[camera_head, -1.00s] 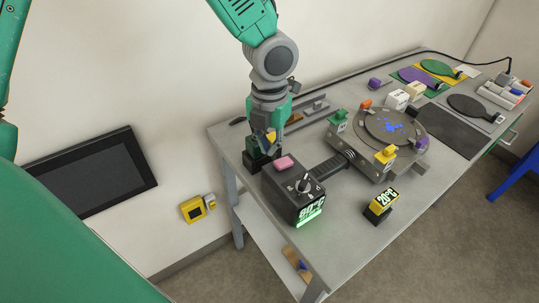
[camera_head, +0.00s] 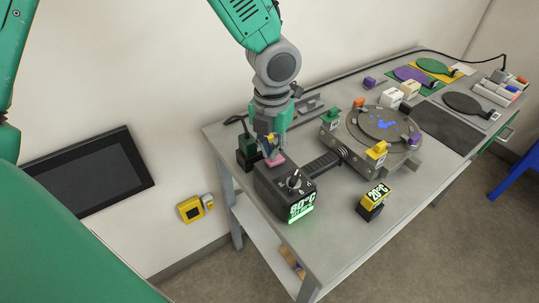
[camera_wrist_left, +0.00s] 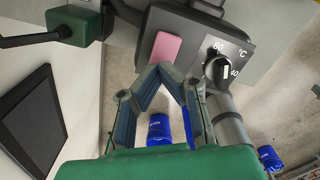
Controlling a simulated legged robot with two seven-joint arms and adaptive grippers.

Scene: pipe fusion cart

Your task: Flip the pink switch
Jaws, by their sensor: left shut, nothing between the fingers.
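The pink switch (camera_head: 275,160) is a small flat block on top of the dark control box (camera_head: 271,187), beside a round knob. It also shows as a pink rectangle in the left wrist view (camera_wrist_left: 166,48). My left gripper (camera_head: 269,155) points down at the switch and partly covers it in the head view. In the wrist view its fingertips (camera_wrist_left: 158,71) meet, empty, right at the near edge of the switch. I cannot tell whether they touch it. My right gripper is not in view.
The box has a green lit display (camera_head: 301,207) and a knob (camera_wrist_left: 218,69). A dark green socket with a cable (camera_head: 247,151) stands behind the box. The table's front is mostly clear.

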